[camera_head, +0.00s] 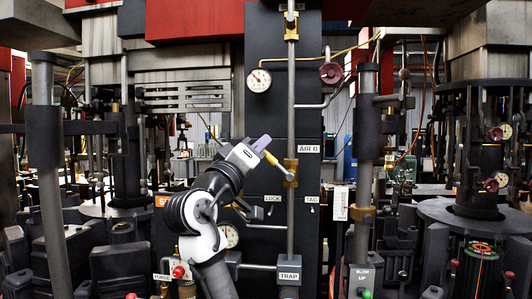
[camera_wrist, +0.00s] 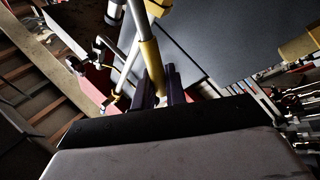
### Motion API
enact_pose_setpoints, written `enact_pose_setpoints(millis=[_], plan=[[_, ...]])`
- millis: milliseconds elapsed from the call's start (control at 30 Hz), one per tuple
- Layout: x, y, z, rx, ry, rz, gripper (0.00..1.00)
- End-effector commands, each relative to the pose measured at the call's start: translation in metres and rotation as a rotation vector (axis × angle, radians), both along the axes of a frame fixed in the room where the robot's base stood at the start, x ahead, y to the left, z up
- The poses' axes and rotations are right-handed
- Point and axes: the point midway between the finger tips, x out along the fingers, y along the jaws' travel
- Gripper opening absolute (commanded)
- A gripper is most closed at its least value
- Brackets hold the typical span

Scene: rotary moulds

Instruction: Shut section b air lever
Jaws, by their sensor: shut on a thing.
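The section b air lever (camera_head: 271,158) has a yellow sleeve and slants up and left from a brass valve (camera_head: 291,167) on the vertical grey pipe. The white AIR B label (camera_head: 308,149) is just right of the valve. My gripper (camera_head: 262,144) comes from the lower left and is shut on the lever's outer end. In the wrist view the yellow sleeve (camera_wrist: 151,62) runs down between the dark fingers of my gripper (camera_wrist: 158,92). The lever's tip is partly hidden by the fingers.
A dark panel (camera_head: 270,115) stands behind the pipe. A pressure gauge (camera_head: 259,80) and a dark red handwheel (camera_head: 331,73) sit above. The TRAP box (camera_head: 289,275) is at the pipe's foot. Mould machinery crowds both sides.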

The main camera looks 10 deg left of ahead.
Motion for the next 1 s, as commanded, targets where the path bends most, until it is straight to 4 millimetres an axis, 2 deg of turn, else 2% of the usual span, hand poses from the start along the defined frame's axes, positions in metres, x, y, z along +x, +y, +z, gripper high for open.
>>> enact_pose_setpoints(millis=[33,600,1000], plan=[[0.000,0.003,-0.008,-0.047,-0.001,0.001,0.00],[0.000,0.021,-0.045,-0.549,0.001,-0.001,0.00],[0.000,0.023,-0.060,-0.729,0.000,0.001,0.00]])
